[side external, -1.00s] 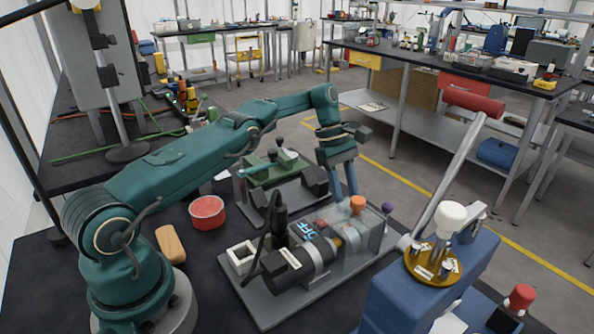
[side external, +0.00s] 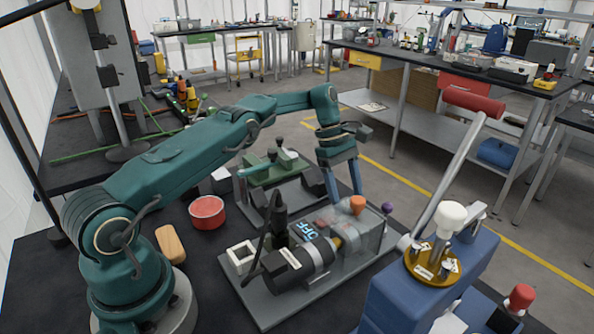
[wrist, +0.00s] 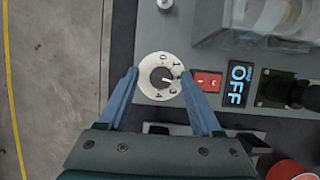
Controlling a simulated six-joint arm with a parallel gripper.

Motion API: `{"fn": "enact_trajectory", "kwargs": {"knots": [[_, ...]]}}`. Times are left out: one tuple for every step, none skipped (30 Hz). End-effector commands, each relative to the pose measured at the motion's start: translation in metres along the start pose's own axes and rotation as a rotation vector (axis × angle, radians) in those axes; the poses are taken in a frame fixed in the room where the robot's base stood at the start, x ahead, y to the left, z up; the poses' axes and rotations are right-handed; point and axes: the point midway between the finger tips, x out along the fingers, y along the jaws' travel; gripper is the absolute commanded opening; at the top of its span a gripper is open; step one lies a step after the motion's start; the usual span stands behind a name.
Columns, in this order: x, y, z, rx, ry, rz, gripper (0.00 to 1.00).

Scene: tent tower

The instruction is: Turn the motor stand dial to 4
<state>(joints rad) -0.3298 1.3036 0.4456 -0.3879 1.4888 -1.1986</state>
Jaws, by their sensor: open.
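The dial (wrist: 148,66) is a pale round disc with numbers around its edge and a dark grey knob (wrist: 158,78) at its centre. A short light mark on the knob points right, toward the numbers between 1 and 4; I cannot read exactly which. My gripper (wrist: 158,78) is open, with one blue finger on each side of the dial in the wrist view. I cannot tell whether the fingers touch the knob. In the side view my gripper (side external: 343,195) points down behind the motor stand (side external: 285,312), which hides the dial.
A red switch (wrist: 207,81) and a blue OFF display (wrist: 237,84) sit right of the dial; the right finger is close to the switch. The motor (side external: 300,268) and a clear cover stand beside. A red round tin (side external: 207,212) and a wooden block (side external: 170,244) lie on the table.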

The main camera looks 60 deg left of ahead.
Motion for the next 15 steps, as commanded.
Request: {"fn": "enact_trajectory", "kwargs": {"knots": [[-0.0008, 0.0, 0.0003, -0.012, 0.0, 0.004, 0.66], [-0.0008, -0.0001, 0.0004, -0.02, -0.001, 0.006, 0.66], [-0.0009, 0.0001, 0.0004, -0.029, 0.0, 0.011, 0.66], [-0.0008, -0.0002, 0.0005, -0.037, 0.0, 0.013, 0.66], [-0.001, 0.0, 0.0005, -0.044, 0.0, 0.017, 0.66], [-0.0007, -0.0004, 0.0005, -0.055, 0.0, 0.021, 0.66], [-0.0009, -0.0004, 0.0006, -0.063, 0.001, 0.025, 0.66], [-0.0008, -0.0007, 0.0006, -0.071, 0.001, 0.028, 0.66], [-0.0008, -0.0011, 0.0007, -0.083, 0.002, 0.033, 0.66], [-0.0008, -0.0012, 0.0007, -0.092, 0.003, 0.037, 0.66], [-0.0006, -0.0019, 0.0007, -0.102, 0.003, 0.04, 0.66], [-0.0007, -0.002, 0.0007, -0.117, 0.005, 0.047, 0.66], [-0.0004, -0.0026, 0.0007, -0.13, 0.005, 0.051, 0.66], [-0.0004, -0.003, 0.0007, -0.141, 0.007, 0.055, 0.66], [-0.0003, -0.0031, 0.0007, -0.16, 0.008, 0.064, 0.66]]}}
